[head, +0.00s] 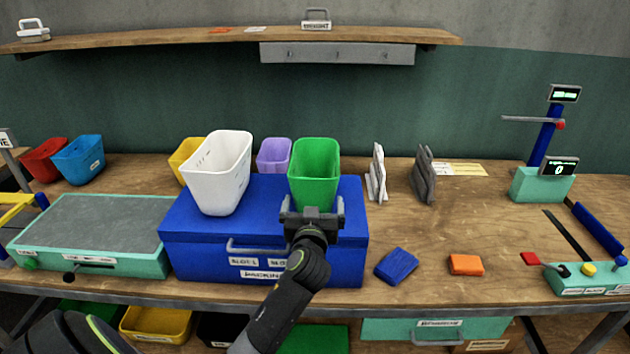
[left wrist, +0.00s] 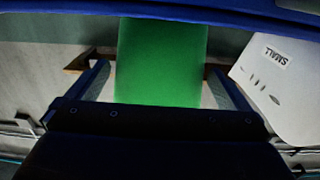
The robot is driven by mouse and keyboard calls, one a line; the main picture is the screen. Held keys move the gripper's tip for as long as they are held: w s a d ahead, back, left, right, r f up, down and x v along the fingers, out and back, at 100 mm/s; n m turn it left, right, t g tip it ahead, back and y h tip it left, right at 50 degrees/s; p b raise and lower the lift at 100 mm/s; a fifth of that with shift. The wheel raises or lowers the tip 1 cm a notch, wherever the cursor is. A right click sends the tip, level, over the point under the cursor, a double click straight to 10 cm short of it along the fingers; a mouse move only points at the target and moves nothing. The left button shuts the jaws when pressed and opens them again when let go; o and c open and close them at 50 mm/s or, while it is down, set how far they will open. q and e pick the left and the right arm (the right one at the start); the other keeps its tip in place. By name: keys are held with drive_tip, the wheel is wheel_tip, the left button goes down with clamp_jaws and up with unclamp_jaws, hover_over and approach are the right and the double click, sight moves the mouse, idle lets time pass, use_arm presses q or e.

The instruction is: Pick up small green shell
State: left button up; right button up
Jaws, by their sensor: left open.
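The small green shell (head: 315,172) is an open-topped green bin standing on the blue box (head: 202,245), near its right end. My left gripper (head: 312,205) is open at the front of the green shell, low on it. In the left wrist view the green shell (left wrist: 160,62) fills the middle, between the two fingers of my open left gripper (left wrist: 160,90). I cannot tell whether the fingers touch it. My right gripper is not in view.
A white bin (head: 218,175) stands on the blue box left of the green shell; its label reads SMALL in the wrist view. Yellow (head: 186,158) and purple (head: 273,154) bins stand behind. A blue block (head: 397,266) and orange block (head: 466,265) lie to the right.

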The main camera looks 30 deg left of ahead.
use_arm(q)
drive_tip(key=shift+w+a+p, duration=0.2)
drive_tip(key=shift+w+p, duration=0.1)
drive_tip(key=shift+w, duration=0.1)
drive_tip(key=shift+p+x, duration=0.75)
drive_tip(key=shift+x, duration=1.45)
drive_tip(key=shift+f, duration=0.2)
drive_tip(key=c, duration=0.7)
